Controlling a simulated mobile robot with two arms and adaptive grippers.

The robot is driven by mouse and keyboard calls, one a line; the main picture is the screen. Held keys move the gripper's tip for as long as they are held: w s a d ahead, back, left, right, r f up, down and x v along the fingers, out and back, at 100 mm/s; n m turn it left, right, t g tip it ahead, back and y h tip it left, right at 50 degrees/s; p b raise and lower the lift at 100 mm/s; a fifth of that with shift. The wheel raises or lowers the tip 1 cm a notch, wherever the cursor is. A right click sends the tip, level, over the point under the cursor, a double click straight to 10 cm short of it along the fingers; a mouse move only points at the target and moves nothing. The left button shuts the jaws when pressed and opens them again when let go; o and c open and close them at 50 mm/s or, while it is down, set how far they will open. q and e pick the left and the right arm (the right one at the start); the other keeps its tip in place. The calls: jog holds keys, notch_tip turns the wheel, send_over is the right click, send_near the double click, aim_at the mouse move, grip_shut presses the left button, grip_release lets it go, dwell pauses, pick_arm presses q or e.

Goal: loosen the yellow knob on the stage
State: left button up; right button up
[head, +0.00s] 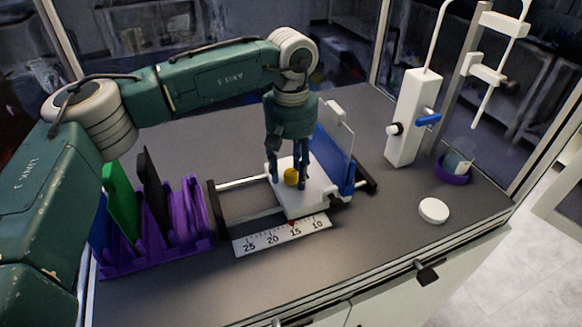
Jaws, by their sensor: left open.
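The yellow knob (291,177) sits on top of the white stage (308,199), which rides on rails over the bench. My left gripper (287,184) points straight down above the stage. It is open, with one finger on each side of the knob. I cannot tell whether the fingers touch the knob. A blue panel (333,158) stands upright on the stage, right of the gripper. A ruler (283,235) lies in front of the stage, with a red pointer near 15. My right gripper is not in view.
A purple rack (150,245) with green and black plates stands at the left. A white stand with a blue valve (428,120) is at the back right. A purple holder (452,176) and a white round lid (433,210) are on the right. The front of the bench is clear.

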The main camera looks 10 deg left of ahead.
pick_arm(q)
jog(key=shift+c, duration=0.3)
grip_shut()
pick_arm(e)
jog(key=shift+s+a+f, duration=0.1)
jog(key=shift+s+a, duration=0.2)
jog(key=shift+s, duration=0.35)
